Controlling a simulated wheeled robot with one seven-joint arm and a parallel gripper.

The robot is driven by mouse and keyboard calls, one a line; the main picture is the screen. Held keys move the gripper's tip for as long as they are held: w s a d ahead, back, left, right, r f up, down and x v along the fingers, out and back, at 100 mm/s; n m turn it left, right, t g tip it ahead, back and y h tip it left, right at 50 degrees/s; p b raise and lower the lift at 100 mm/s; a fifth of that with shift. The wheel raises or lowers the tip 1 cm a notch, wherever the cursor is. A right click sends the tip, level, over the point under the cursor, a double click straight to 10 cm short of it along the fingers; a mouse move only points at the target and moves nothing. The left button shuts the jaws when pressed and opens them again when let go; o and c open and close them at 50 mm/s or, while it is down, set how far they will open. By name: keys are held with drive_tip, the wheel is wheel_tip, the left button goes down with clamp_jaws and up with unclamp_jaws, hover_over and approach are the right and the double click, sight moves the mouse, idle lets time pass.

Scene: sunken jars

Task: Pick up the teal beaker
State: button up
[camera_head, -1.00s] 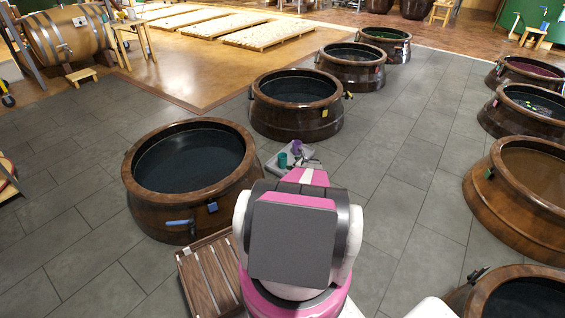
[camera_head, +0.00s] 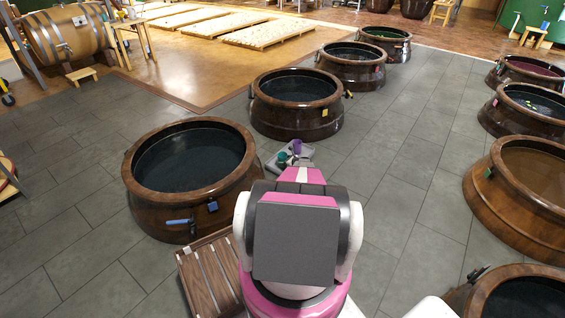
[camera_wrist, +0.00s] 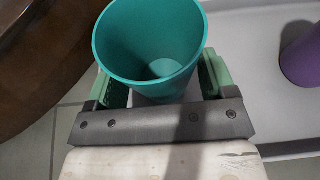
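The teal beaker (camera_wrist: 150,45) is open-topped and stands in the wrist view between the two green fingers of my gripper (camera_wrist: 162,80). The fingers are spread, one on each side of its wall; the right finger looks very close to it, and contact cannot be told. I see no sign of lifting. In the head view the teal beaker (camera_head: 282,158) is small, on a pale grey tray (camera_head: 305,152), just beyond my arm. My arm hides most of the gripper there.
A purple cup (camera_head: 297,145) stands on the same tray, and it also shows at the right of the wrist view (camera_wrist: 303,58). A large brown vat (camera_head: 150,205) is close on the left, another vat (camera_head: 296,122) behind. Grey floor (camera_head: 400,170) is clear on the right.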

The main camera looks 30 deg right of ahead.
drive_tip(key=c, duration=0.5)
drive_tip(key=shift+o, duration=0.2)
drive_tip(key=shift+r, duration=0.1)
drive_tip(key=shift+r, duration=0.8)
wheel_tip(320, 180, up, 2)
drive_tip(key=shift+r, duration=0.1)
drive_tip(key=s+a+r, duration=0.5)
drive_tip(key=s+r, duration=0.2)
drive_tip(key=s, duration=0.3)
drive_tip(key=shift+s+a, duration=0.15)
drive_tip(key=shift+s, duration=0.05)
